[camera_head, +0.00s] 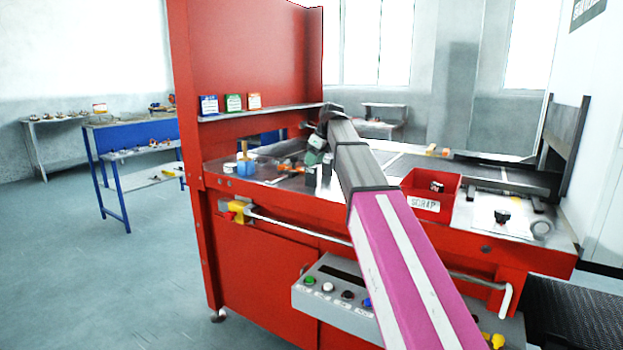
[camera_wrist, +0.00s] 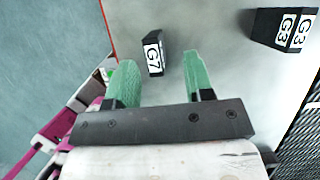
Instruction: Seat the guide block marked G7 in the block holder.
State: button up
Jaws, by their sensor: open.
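The guide block marked G7 (camera_wrist: 153,53) is a small black block with a white label. In the wrist view it is on the grey metal top, near a red edge at its left. My gripper (camera_wrist: 158,66) has green fingers, open and empty, with G7 in line with the gap between the tips, nearer the left finger. I cannot tell how far above the block the tips are. In the head view my gripper (camera_head: 317,152) is over the left part of the red machine's top, partly hidden by my arm. I cannot make out the block holder for certain.
A black block marked G3 (camera_wrist: 283,28) stands to the right of G7, with dark mesh (camera_wrist: 305,135) at the wrist view's right edge. A red scrap bin (camera_head: 432,203) is right of my arm. A shelf (camera_head: 260,112) with small boxes is on the back-left panel.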

aim_at(310, 186)
jog(key=shift+s+x, duration=0.2)
jog(key=shift+x, duration=1.25)
jog(key=shift+s+x, duration=0.25)
jog(key=shift+x, duration=1.2)
grip_shut()
